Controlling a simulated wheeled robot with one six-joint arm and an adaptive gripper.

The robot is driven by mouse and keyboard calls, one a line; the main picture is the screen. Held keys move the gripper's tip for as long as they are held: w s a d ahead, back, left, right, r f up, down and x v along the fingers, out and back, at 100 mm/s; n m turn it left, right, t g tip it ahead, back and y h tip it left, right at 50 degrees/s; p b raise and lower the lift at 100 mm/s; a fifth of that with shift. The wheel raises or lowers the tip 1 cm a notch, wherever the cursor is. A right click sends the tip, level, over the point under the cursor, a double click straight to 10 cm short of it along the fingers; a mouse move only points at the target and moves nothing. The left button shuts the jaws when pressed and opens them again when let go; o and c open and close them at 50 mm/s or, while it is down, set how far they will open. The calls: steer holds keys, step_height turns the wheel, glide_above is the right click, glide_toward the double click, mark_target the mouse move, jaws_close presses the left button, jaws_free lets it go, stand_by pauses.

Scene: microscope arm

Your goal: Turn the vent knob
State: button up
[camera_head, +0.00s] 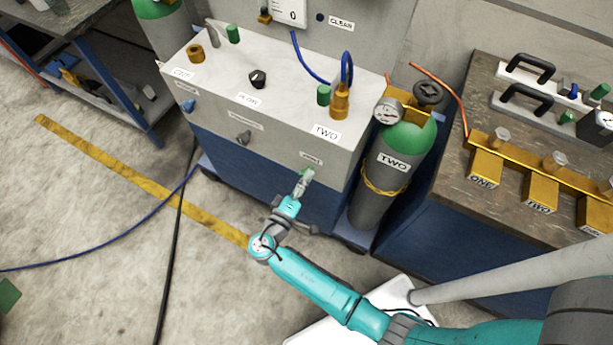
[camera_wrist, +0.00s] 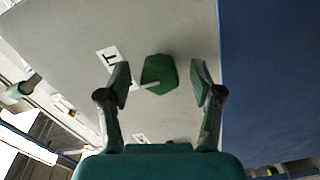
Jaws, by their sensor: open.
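A green knob with a pale pointer line (camera_wrist: 157,74) sits on the grey front face of the cabinet, beside a white label partly hidden by a finger; only a letter "T" reads clearly. My gripper (camera_wrist: 160,80) is open in the wrist view, with one finger on each side of the knob and a visible gap to both. In the head view my gripper (camera_head: 305,177) is at the right part of the cabinet's front face, just below a small label (camera_head: 311,158); it hides most of the knob there.
The cabinet top (camera_head: 215,75) carries a black knob (camera_head: 257,78) and hose fittings. A grey knob (camera_head: 243,138) and a blue knob (camera_head: 188,105) sit left on its front. A gas cylinder (camera_head: 385,170) stands close right of my gripper. Cables cross the floor at left.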

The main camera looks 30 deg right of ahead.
steer(key=v, duration=1)
steer(key=shift+s+a, duration=0.25)
steer(key=s+d+f+n+g+y, duration=0.1)
steer(key=s+d+f+n+y, duration=0.2)
steer(key=s+d+f+y, duration=0.8)
steer(key=s, duration=0.5)
steer(key=s+a+r+m+t+y, duration=0.1)
steer(key=s+a+r+m+y, duration=0.2)
steer(key=s+r, duration=0.65)
step_height(320, 180, up, 19)
steer(key=s+m+t, duration=0.2)
steer(key=m+t, duration=0.1)
steer(key=t, duration=0.1)
steer(key=shift+s+d+m+y, duration=0.25)
steer(key=shift+s+m+y, duration=0.05)
steer(key=shift+m+y, duration=0.1)
steer(key=shift+r, duration=0.1)
